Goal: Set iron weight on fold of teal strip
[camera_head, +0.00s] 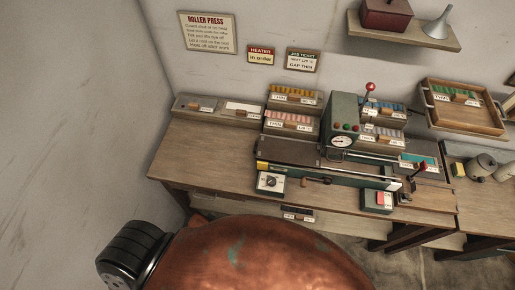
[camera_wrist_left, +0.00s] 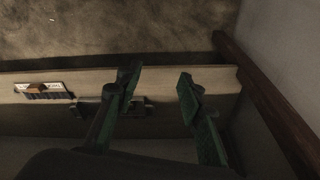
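A small teal patch (camera_head: 428,161), which may be the teal strip, shows at the right end of the press on the bench. I cannot make out a fold in it. A grey cylindrical object (camera_head: 481,166) stands on the right-hand bench; I cannot tell whether it is the iron weight. My left gripper (camera_wrist_left: 158,82) shows in the left wrist view, its two green fingers apart with nothing between them. It is near a wooden edge with a dark handle, away from the press. My right gripper is in neither view.
The long press (camera_head: 325,178) with dial and levers fills the bench middle. Racks of coloured strips (camera_head: 290,121) stand behind it. A wooden tray (camera_head: 488,117) sits at right. The bench's left part (camera_head: 205,150) is clear. A drawer front (camera_wrist_left: 200,78) lies beside my left fingers.

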